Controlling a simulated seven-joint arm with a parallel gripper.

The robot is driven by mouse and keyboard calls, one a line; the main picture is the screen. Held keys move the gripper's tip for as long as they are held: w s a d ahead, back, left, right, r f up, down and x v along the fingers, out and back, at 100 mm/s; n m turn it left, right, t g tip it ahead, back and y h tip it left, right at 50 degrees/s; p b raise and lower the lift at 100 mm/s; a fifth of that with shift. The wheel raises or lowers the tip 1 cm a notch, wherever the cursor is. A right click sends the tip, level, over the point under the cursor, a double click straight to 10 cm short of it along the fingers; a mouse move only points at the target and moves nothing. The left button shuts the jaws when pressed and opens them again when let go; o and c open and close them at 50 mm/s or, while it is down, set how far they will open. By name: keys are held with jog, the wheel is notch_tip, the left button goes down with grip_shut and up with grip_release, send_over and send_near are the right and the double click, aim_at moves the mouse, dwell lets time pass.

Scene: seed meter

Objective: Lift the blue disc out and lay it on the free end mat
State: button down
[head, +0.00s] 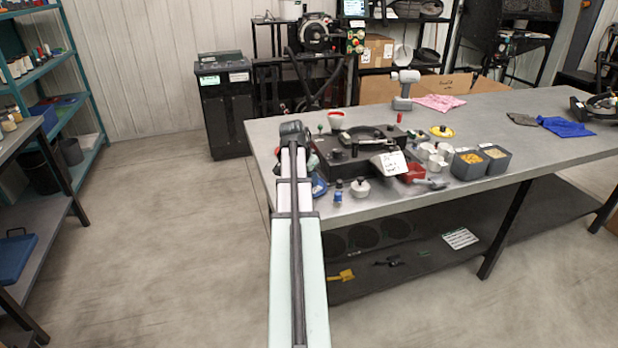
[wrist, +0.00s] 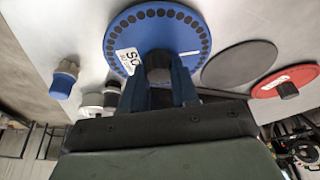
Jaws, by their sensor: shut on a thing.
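The blue disc (wrist: 117,35) has a ring of dark holes, a white label and a dark central hub (wrist: 158,66). My gripper (wrist: 160,78) is shut on that hub in the wrist view. A bare round black mat (wrist: 238,63) lies beside the disc, to its right. In the head view a blue edge of the disc (head: 319,186) shows beside my arm, near the table's front left corner; my fingers are hidden there. The gap between disc and table cannot be told. The black seed meter housing (head: 340,166) stands just right of it.
A red disc with a dark knob (wrist: 268,82) lies past the mat. A blue-and-white knob (wrist: 63,80) stands left of the disc.

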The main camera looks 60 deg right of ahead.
jog(key=shift+f, duration=0.25)
jog(key=c, duration=0.5)
grip_release()
jog(key=shift+r, duration=0.1)
jog(key=shift+r, duration=2.9)
jog(key=shift+w, duration=0.1)
